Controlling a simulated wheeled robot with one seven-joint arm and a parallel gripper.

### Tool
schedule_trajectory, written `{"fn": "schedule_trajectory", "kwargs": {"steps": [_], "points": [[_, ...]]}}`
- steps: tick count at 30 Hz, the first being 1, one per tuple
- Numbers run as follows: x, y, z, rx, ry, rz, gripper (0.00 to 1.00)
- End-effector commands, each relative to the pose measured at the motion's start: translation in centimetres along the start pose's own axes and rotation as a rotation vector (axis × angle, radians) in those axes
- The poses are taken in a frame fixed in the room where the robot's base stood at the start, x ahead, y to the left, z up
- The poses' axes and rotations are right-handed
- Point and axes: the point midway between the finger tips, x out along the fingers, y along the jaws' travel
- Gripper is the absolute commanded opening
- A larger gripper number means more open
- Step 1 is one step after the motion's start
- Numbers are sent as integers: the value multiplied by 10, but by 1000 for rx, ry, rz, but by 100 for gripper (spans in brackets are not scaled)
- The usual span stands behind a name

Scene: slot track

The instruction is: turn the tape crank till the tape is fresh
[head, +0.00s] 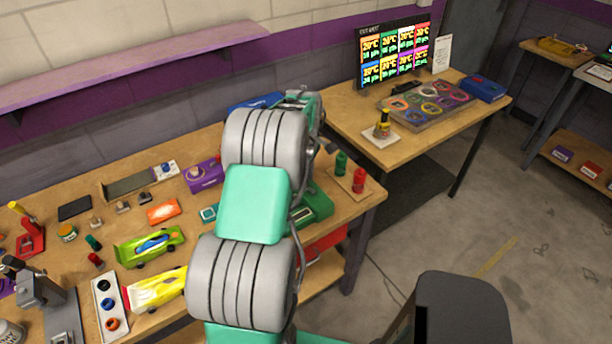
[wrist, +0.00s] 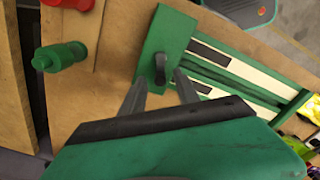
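The green tape unit (wrist: 172,42) lies below my gripper in the wrist view, with a cream band (wrist: 232,70) crossed by dark green bars and black patches. A small black crank (wrist: 160,68) stands up from its green end plate. My gripper (wrist: 160,77) is open, its two dark fingertips apart, with the crank in line with the gap and just beyond the tips. I cannot tell whether either finger touches it. In the head view part of a green unit (head: 314,206) shows at the table's right end; my arm hides the crank and my fingers.
A green bottle (head: 341,163) and a red bottle (head: 359,180) stand close by on a small board; the green one (wrist: 60,57) is left of my fingers in the wrist view. Toy cars (head: 150,246) and small parts crowd the table's left side.

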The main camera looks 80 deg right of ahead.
Motion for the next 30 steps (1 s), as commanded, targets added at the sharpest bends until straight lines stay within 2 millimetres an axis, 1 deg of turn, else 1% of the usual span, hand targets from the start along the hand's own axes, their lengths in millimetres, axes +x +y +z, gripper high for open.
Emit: {"fn": "schedule_trajectory", "kwargs": {"steps": [3,8,21,22,30], "points": [[4,0,0,0,0,1,38],[4,0,0,0,0,1,38],[3,0,0,0,0,1,2],[3,0,0,0,0,1,0],[3,0,0,0,0,1,0]]}}
